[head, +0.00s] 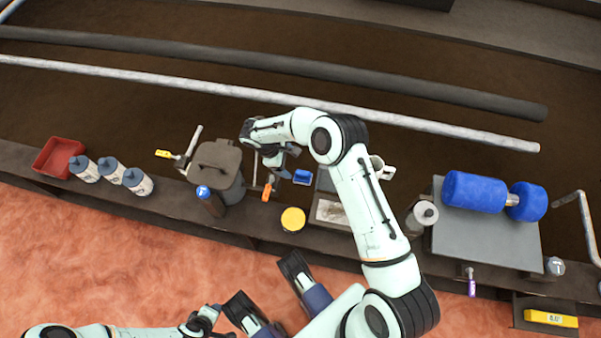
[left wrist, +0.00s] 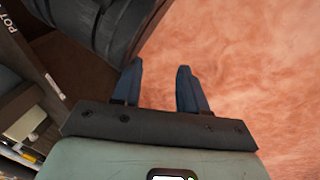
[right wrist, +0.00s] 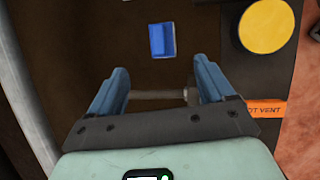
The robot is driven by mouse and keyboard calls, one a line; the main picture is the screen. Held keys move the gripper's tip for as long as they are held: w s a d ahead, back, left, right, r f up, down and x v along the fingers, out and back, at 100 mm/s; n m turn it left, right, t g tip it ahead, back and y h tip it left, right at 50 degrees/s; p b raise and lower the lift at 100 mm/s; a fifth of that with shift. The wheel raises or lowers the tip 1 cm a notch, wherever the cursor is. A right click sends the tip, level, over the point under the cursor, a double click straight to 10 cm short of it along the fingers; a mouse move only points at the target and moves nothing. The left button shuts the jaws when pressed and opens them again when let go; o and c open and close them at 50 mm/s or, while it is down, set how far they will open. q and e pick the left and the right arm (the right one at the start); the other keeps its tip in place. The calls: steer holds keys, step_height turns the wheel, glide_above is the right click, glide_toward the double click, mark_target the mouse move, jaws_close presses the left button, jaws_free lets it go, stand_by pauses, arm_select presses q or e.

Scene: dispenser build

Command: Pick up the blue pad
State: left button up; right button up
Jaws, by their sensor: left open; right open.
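The blue pad (head: 302,177) is a small blue block on the dark bench, near the middle of the head view. In the right wrist view the blue pad (right wrist: 162,40) lies ahead of my right gripper (right wrist: 160,78), roughly in line with the gap between its fingers. That gripper is open and empty, and the pad is apart from it. In the head view my right gripper (head: 280,174) is just left of the pad. My left gripper (left wrist: 156,78) is open and empty over the reddish floor, far from the pad.
A yellow round lid (head: 293,219) sits in front of the pad. An orange label (right wrist: 266,108) reading "HOT VENT" is beside my right gripper. A grey lidded pot (head: 216,168) stands to the left. A blue roller (head: 474,192) lies on a grey plate at right.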

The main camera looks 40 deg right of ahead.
mark_target(301, 174)
steer(key=b+x, duration=0.1)
steer(key=x, duration=0.6)
steer(key=shift+s+f, duration=0.2)
steer(key=b+x, duration=0.2)
steer(key=x, duration=0.3)
steer(key=shift+f, duration=0.1)
arm_select(q)
steer(key=s+a+f+g, duration=0.1)
steer(key=s+f+g, duration=0.1)
steer(key=s+f, duration=0.2)
steer(key=shift+s+f, duration=0.3)
steer(key=shift+s, duration=0.9)
arm_select(e)
steer(key=c, duration=1.2)
steer(key=shift+o, duration=0.2)
arm_select(q)
steer(key=w+d+r+t+p, duration=0.2)
steer(key=w+r+p, duration=0.3)
steer(key=w+r, duration=0.2)
steer(key=shift+w+r+t, duration=0.3)
steer(key=shift+r+t, duration=0.1)
steer(key=shift+r, duration=0.1)
arm_select(e)
step_height(301, 174, up, 20)
